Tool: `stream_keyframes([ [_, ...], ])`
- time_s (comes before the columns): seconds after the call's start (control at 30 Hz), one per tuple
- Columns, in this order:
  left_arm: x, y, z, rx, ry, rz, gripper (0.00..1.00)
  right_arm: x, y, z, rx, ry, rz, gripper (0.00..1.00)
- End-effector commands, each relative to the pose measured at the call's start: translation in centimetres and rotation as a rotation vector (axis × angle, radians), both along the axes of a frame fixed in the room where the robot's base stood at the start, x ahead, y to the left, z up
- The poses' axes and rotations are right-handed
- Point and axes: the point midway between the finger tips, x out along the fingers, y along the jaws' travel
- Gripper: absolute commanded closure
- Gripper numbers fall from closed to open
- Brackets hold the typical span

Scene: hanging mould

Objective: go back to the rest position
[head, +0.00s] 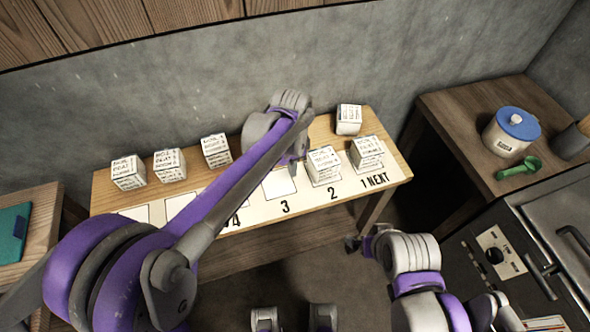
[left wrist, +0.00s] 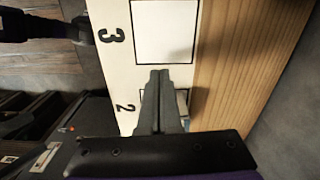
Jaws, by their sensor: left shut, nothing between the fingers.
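My left gripper (head: 293,168) is over the wooden table, just left of the white printed block (head: 323,167) at number 2. In the left wrist view its two fingers (left wrist: 164,74) are together with nothing between them, above the numbered strip. Another printed block (head: 367,153) stands at number 1. The square at number 3 (left wrist: 164,30) is bare. My right gripper (head: 358,244) is low in front of the table, small and dark; its fingers cannot be made out.
More printed blocks stand along the table's back, three at left (head: 169,165) and one at right (head: 349,119). A side counter at right holds a blue-lidded jar (head: 511,132) and green scoop (head: 518,168). A stove (head: 545,245) stands before it. A teal book (head: 12,233) lies left.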

Motion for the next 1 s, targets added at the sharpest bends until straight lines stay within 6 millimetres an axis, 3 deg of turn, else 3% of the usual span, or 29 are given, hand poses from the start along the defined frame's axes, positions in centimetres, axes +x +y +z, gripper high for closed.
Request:
stream_keyframes([
  [0.1, 0.0, -0.1, 3.1, 0.000, 0.000, -0.002, 1.00, 0.1, 0.0, 0.4, 0.000, -0.001, 0.000, 0.00],
  [0.3, 0.0, 0.0, 6.5, 0.000, 0.000, -0.002, 1.00, 0.1, 0.0, 0.6, 0.000, -0.002, 0.000, 0.00],
  [0.5, 0.0, 0.0, 7.8, 0.000, 0.000, -0.002, 1.00, 0.1, 0.0, 0.7, 0.000, -0.003, 0.000, 0.00],
  [0.77, -0.1, 0.1, 8.0, -0.001, -0.001, 0.004, 1.00, 0.1, 0.0, 0.7, 0.000, -0.003, 0.000, 0.00],
  [0.87, -0.7, 1.3, 8.4, -0.006, -0.017, 0.053, 1.00, 0.2, 0.0, 0.9, 0.000, -0.004, 0.000, 0.00],
  [1.0, -3.1, 5.1, 9.5, -0.035, -0.078, 0.232, 1.00, 0.4, 0.0, 1.7, 0.000, -0.007, 0.000, 0.00],
])
